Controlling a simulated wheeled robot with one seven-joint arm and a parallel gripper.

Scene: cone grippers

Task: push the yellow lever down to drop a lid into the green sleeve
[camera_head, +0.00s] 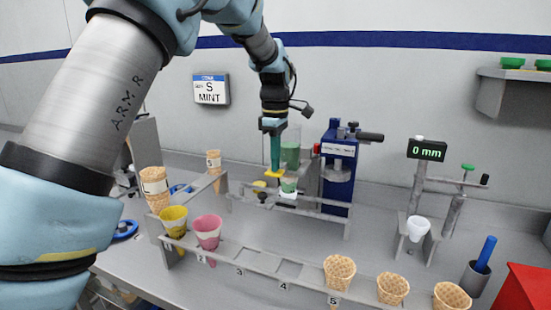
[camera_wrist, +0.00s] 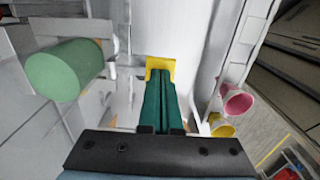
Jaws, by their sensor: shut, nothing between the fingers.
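The yellow lever (camera_head: 275,174) sticks out at the front of the dispenser at the back middle. My gripper (camera_head: 275,167) is shut and empty, pointing down with its teal fingertips at the lever; whether they touch is not clear. In the wrist view the closed fingers (camera_wrist: 161,78) overlap the yellow lever plate (camera_wrist: 160,64). A small green sleeve (camera_head: 288,185) sits in a holder just right of and below the lever. A clear tube with a green stack (camera_head: 290,155) stands behind it, and a green cylinder (camera_wrist: 65,69) shows at left in the wrist view.
A front rack (camera_head: 255,262) holds a yellow cup (camera_head: 174,220), a pink cup (camera_head: 207,230) and a waffle cone (camera_head: 339,271). A blue press (camera_head: 339,165) stands close right of the lever. A gauge reading 0 mm (camera_head: 427,149) and a white cup (camera_head: 418,228) are further right.

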